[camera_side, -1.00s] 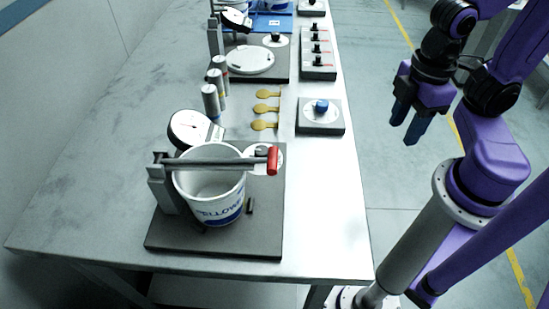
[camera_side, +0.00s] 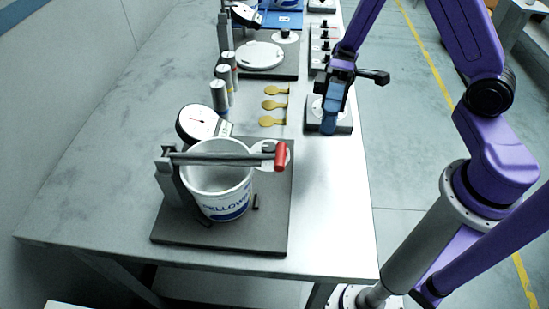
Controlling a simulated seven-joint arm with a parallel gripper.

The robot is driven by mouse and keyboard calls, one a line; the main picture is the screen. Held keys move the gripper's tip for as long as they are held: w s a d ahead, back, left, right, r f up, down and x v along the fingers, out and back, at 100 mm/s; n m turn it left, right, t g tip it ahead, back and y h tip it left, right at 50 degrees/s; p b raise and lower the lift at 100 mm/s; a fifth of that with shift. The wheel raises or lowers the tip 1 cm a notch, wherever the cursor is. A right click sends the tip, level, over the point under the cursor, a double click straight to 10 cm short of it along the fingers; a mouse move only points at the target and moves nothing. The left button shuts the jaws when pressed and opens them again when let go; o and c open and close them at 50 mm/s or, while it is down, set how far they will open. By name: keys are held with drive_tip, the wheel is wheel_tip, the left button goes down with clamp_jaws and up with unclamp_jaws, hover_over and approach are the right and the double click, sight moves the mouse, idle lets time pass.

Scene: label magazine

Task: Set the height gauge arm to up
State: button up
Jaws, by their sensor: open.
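The height gauge arm (camera_side: 225,158) is a grey bar with a red end grip (camera_side: 281,156). It lies about level across the top of a white tub (camera_side: 222,190) with blue lettering. Its left end meets an upright post (camera_side: 169,180) on a dark base plate (camera_side: 270,230). A white round dial (camera_side: 197,122) stands behind the tub. My gripper (camera_side: 330,120) is open, fingers pointing down, above the small plate with the blue knob, beyond and to the right of the red grip. It is apart from the gauge arm.
Several grey cylinders (camera_side: 220,97) and yellow paddle-shaped pieces (camera_side: 273,104) stand or lie behind the gauge. A white disc on a dark plate (camera_side: 261,56) and a row of red-marked switches (camera_side: 318,45) are farther back. The bench's front right (camera_side: 330,200) is clear.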

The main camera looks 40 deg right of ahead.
sight(280, 154)
drive_tip(key=w+m+t+y, duration=0.1)
drive_tip(key=w+t+y, duration=0.1)
drive_tip(key=w+y, duration=0.15)
drive_tip(key=shift+h, duration=0.35)
drive_tip(key=x, duration=1.6)
drive_tip(key=shift+w+a+f, duration=0.25)
drive_tip(key=shift+a+f, duration=0.05)
drive_tip(key=shift+a, duration=0.2)
drive_tip(key=shift+c, duration=0.2)
clamp_jaws()
